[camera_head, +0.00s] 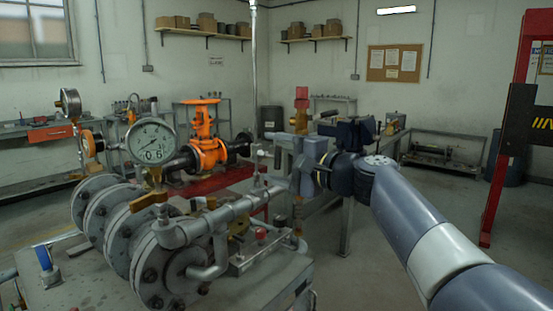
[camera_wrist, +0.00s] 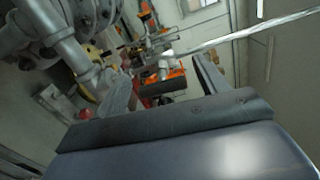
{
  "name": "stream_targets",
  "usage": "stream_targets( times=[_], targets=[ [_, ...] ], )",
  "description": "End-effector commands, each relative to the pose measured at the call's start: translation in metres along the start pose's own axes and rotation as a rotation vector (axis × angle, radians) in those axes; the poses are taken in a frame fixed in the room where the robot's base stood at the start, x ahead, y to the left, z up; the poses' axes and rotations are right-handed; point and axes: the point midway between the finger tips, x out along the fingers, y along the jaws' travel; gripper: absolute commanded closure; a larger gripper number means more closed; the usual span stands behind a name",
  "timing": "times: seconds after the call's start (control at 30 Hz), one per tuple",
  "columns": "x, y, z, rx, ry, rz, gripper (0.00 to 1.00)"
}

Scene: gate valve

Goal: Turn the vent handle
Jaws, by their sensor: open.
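My gripper (camera_head: 280,160) is at the end of my arm, right of the grey pipework, with its fingers toward the pipes. In the wrist view its two fingers (camera_wrist: 163,85) stand apart with nothing clearly between them. A thin upright fitting (camera_head: 258,168) rises from the grey pipe just left of the fingers, apart from them as far as I can tell. A brass lever handle (camera_head: 150,200) sits on the pipe below the gauge. A small red knob (camera_head: 261,233) is lower on the assembly; it also shows in the wrist view (camera_wrist: 86,114). I cannot tell which is the vent handle.
Grey flanges (camera_head: 160,270) and a round pressure gauge (camera_head: 152,142) stand at left. An orange gate valve (camera_head: 205,140) is behind. A blue-handled valve (camera_head: 43,258) is at front left. A red frame (camera_head: 507,130) stands at right. Open floor lies between.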

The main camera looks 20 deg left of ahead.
Motion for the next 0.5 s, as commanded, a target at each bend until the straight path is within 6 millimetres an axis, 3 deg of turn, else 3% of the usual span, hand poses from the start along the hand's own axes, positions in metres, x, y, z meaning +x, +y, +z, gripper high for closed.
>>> stream_targets(
  times=[0.27, 0.5],
  targets=[
    [-0.004, -0.001, 0.000, 0.000, 0.001, -0.001, 0.31],
    [-0.043, -0.001, -0.001, -0.001, 0.005, -0.002, 0.31]
  ],
)
